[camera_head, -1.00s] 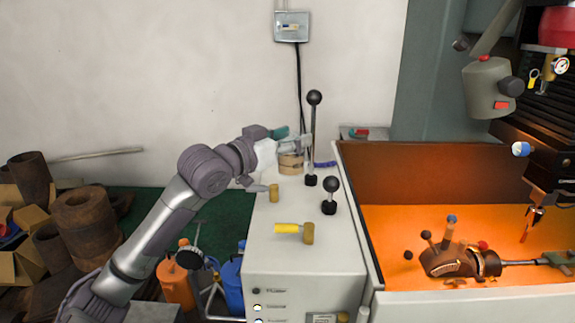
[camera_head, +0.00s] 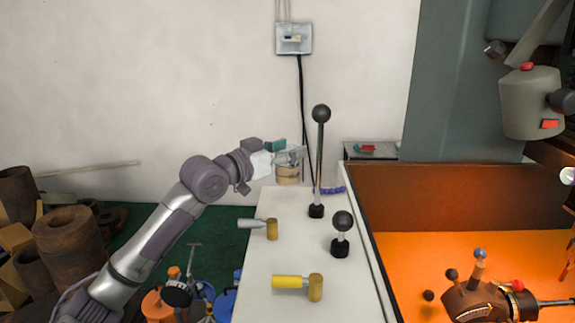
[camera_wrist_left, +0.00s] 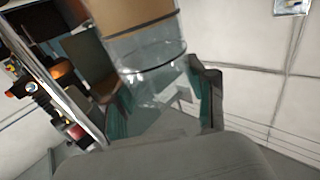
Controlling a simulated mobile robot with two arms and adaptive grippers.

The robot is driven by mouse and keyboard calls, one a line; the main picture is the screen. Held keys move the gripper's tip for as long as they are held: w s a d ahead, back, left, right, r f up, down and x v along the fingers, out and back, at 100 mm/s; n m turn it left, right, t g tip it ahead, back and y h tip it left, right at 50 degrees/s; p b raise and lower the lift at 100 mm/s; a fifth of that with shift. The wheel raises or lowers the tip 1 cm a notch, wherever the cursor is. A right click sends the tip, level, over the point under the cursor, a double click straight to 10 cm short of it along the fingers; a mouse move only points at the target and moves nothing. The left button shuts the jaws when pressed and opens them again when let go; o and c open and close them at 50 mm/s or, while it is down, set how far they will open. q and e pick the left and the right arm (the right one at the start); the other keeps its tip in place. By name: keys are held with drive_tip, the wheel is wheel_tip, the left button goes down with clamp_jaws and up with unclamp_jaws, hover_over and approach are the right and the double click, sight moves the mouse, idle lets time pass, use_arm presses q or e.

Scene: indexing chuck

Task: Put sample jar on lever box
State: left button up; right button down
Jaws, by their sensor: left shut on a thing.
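The sample jar, clear with a tan band, shows in the head view (camera_head: 288,175) and large in the left wrist view (camera_wrist_left: 145,52). My left gripper (camera_head: 289,156) is shut on its clear part; the teal-padded fingers also show in the left wrist view (camera_wrist_left: 160,108). The lever box (camera_head: 262,288) is a pale cabinet with a flat white top. The jar appears at the back edge of that top, left of the tall lever; I cannot tell whether it touches the surface. My right gripper is not in view.
A tall black-knobbed lever (camera_head: 319,160) and a shorter one (camera_head: 341,235) stand on the box top. Two hammers lie there, one grey-handled (camera_head: 260,225) and one yellow-handled (camera_head: 298,284). An orange machine tray (camera_head: 420,265) adjoins on the right.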

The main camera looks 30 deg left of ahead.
sight(278, 170)
use_arm(q)
wheel_tip(278, 170, down, 4)
drive_tip(key=shift+w+r+p, duration=0.1)
drive_tip(key=shift+w+p, duration=0.05)
drive_tip(key=shift+p, duration=0.25)
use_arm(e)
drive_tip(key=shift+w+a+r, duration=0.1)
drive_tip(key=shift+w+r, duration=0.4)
use_arm(q)
drive_tip(key=shift+f, duration=0.3)
drive_tip(key=o, duration=1.3)
drive_tip(key=shift+r, duration=0.1)
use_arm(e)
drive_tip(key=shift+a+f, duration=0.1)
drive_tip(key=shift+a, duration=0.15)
